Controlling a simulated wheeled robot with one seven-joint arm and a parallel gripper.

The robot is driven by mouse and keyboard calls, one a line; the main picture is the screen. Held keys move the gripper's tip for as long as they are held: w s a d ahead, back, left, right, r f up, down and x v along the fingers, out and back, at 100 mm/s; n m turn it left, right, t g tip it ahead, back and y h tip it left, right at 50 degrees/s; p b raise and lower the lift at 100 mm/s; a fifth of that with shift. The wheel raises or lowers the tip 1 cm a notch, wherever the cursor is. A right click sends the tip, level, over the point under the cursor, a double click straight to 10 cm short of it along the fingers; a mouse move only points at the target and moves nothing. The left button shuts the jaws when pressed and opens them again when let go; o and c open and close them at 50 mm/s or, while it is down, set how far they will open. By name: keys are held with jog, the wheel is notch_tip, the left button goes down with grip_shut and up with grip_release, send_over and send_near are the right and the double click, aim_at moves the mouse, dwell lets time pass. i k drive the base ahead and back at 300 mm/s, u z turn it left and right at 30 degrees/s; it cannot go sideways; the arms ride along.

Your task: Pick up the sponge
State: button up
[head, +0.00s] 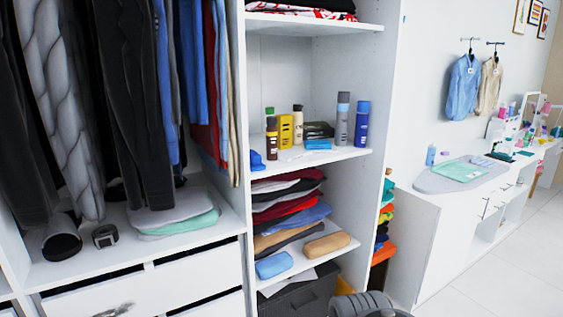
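A small flat blue block (318,144) that looks like a sponge lies on the white shelf with the bottles, near its front and right of centre. A dark stacked item (319,130) is just behind it, and a grey spray can (342,119) stands to its right. Another small blue object (257,161) sits at the left front of the same shelf; its exact kind is unclear. My gripper is not in view; only a grey rounded part, apparently of my arm, shows at the bottom edge.
Several bottles, including a yellow one (285,131) and a blue can (362,124), stand on the shelf. Below are folded clothes (289,200), a blue rolled item (273,265) and a tan one (327,244). Hanging clothes fill the left. Floor (490,280) at right is clear.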

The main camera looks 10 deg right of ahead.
aim_at(256, 163)
jog(key=z, duration=0.25)
jog(key=i, duration=0.65)
jog(key=u, duration=1.55)
